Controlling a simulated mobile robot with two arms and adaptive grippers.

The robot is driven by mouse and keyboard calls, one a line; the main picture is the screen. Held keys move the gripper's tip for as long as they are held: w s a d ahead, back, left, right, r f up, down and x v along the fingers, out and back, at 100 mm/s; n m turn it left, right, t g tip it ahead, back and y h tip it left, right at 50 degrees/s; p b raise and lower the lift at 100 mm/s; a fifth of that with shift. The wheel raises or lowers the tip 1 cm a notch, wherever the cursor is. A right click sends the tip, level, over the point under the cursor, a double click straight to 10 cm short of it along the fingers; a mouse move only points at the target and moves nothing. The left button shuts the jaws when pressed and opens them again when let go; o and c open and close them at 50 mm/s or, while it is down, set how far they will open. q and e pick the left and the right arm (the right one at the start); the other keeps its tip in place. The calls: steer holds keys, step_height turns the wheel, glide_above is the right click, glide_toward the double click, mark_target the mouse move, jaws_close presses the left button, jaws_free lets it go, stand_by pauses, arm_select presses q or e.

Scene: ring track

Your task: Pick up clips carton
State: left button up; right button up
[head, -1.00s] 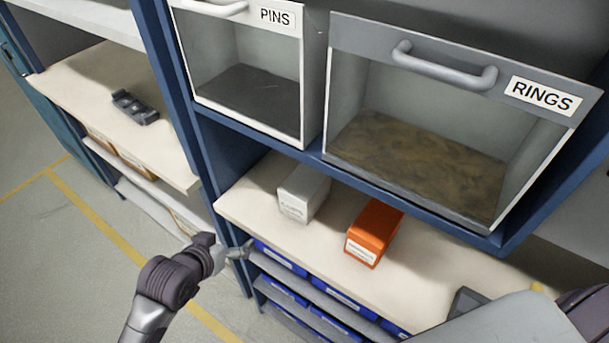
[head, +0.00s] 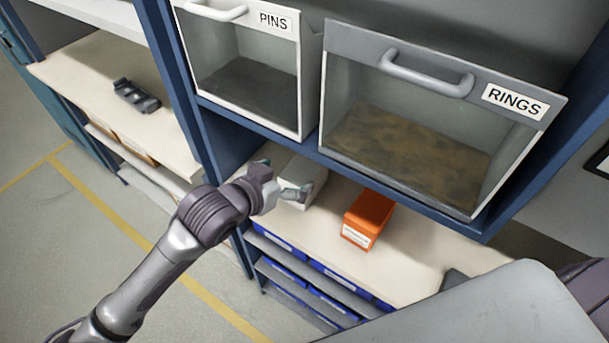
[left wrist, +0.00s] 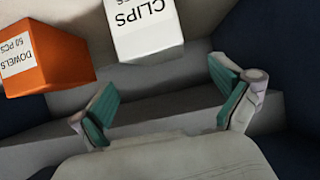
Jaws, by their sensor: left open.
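The white clips carton (head: 308,176) stands on the cream shelf, partly hidden behind my left gripper (head: 280,181) in the head view. In the left wrist view the carton (left wrist: 145,30) shows upside down with its "CLIPS" label, just beyond the fingertips and between their lines. My left gripper (left wrist: 168,100) is open with teal pads, and nothing is between the fingers. It is apart from the carton in the wrist view. My right gripper is not in view.
An orange dowels carton (head: 367,218) stands right of the clips carton; it also shows in the left wrist view (left wrist: 45,60). The PINS bin (head: 290,110) and RINGS bin (head: 335,100) hang above. Blue bins (head: 285,273) sit below the shelf. The shelf right of the orange carton has free room.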

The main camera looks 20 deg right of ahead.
mark_target(303, 168)
arm_select(q)
steer(key=shift+w+d+f+p, duration=0.25)
steer(key=shift+w+d+p, duration=0.1)
steer(key=shift+d, duration=0.1)
steer(key=p+x, duration=0.1)
steer(key=x, duration=0.3)
steer(key=shift+s+f, duration=0.1)
steer(key=shift+c, duration=0.2)
steer(key=c, duration=1.3)
